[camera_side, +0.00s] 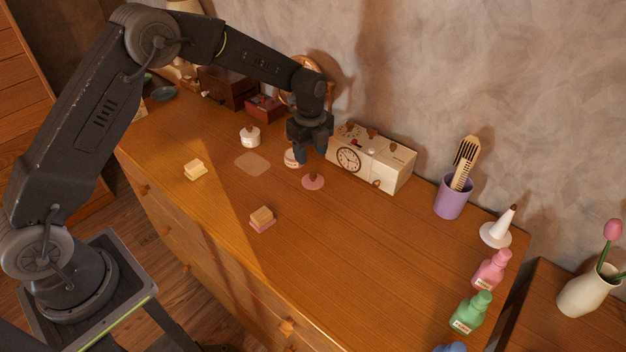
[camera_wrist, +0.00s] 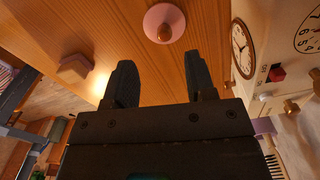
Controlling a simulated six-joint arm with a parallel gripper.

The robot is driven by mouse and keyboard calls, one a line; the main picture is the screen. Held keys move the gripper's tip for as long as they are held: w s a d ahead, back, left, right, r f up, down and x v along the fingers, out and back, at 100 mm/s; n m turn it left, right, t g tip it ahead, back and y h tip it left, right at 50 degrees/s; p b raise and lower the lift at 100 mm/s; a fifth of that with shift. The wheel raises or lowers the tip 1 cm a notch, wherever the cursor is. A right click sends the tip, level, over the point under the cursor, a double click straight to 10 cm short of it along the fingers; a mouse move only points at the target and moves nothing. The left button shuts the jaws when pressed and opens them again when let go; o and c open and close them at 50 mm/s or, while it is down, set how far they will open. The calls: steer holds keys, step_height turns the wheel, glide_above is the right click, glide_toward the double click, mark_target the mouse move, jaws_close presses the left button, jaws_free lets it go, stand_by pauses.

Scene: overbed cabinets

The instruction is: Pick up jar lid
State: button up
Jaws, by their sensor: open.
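The jar lid (camera_side: 313,181) is a flat pink disc with a small brown knob, lying knob up on the dresser top in front of the clock box. It also shows in the wrist view as a pink disc (camera_wrist: 158,14) at the top, beyond my fingertips. My gripper (camera_side: 312,157) points down just above and behind the lid, apart from it. In the wrist view my gripper (camera_wrist: 162,72) has its two fingers spread with nothing between them. A white and pink jar (camera_side: 291,158) stands beside my gripper, partly hidden by it.
The cream clock box (camera_side: 390,168) stands close, right of my gripper. A small white jar (camera_side: 249,137) and a beige mat (camera_side: 252,163) lie left. Soap-like blocks (camera_side: 262,219) sit nearer the front. A purple cup (camera_side: 450,203) stands right. The dresser top before the lid is clear.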

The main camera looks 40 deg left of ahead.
mark_target(313, 173)
steer(key=shift+w+d+f, duration=0.1)
steer(key=shift+w+f, duration=0.05)
steer(key=shift+f, duration=1.55)
steer(key=shift+w+d+f, duration=0.1)
steer(key=shift+f, duration=1.6)
steer(key=shift+c, duration=0.3)
jaws_close()
